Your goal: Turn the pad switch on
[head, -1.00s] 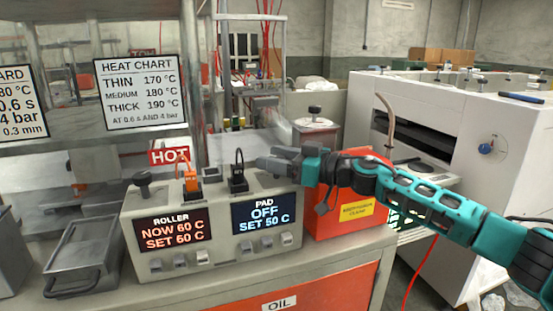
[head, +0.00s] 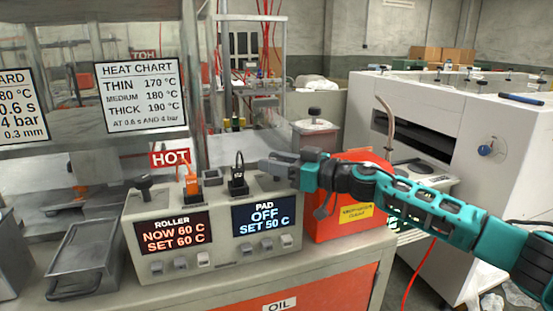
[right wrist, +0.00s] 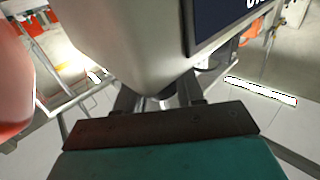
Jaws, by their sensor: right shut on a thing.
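The grey control box (head: 217,256) stands on the bench, with a ROLLER display (head: 174,233) reading NOW 60 C, SET 60 C. The PAD display (head: 263,217) beside it reads OFF, SET 50 C. My right gripper (head: 272,166) is at the top right of the box, above the PAD display. It is shut on what appears to be the pad switch, which its fingers hide. In the right wrist view, the fingers (right wrist: 160,98) close in beside the box's pale casing (right wrist: 130,40). My left gripper is not in view.
A dark knob (head: 143,186), an orange plug (head: 191,184) and a black plug (head: 238,184) stand on the box top. A red container (head: 335,222) is close below my right arm. A grey lidded tray (head: 82,255) lies left; a white machine (head: 440,130) stands right.

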